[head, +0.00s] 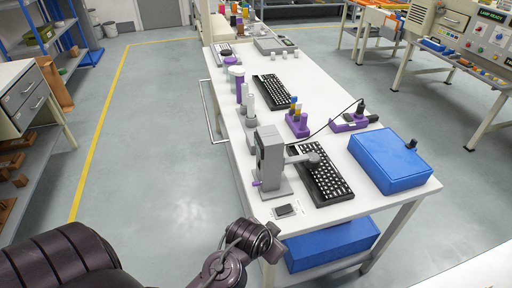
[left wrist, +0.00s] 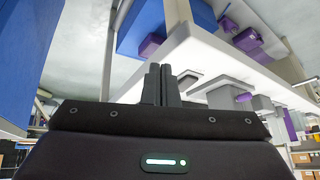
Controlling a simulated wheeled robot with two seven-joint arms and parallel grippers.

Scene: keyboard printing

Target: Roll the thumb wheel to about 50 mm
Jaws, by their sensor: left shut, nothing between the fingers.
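A grey upright device (head: 270,155) stands near the front edge of the white table, with a grey arm reaching right over a black keyboard (head: 325,178). A small purple part (head: 257,184) sticks out low on the device's left side; I cannot tell if it is the thumb wheel. A small dark block (head: 286,210) lies on a pale card in front of the device; any reading on it is too small to make out. My left arm comes in at the bottom left, below the table corner. In the left wrist view my left gripper (left wrist: 160,84) is shut and empty, its fingers apart from everything.
The white table (head: 228,100) runs away from me, with a blue box (head: 390,160) at right and purple holders (head: 297,124) further back. A blue bin (head: 332,243) sits on the lower shelf. Open floor (head: 160,130) lies to the left.

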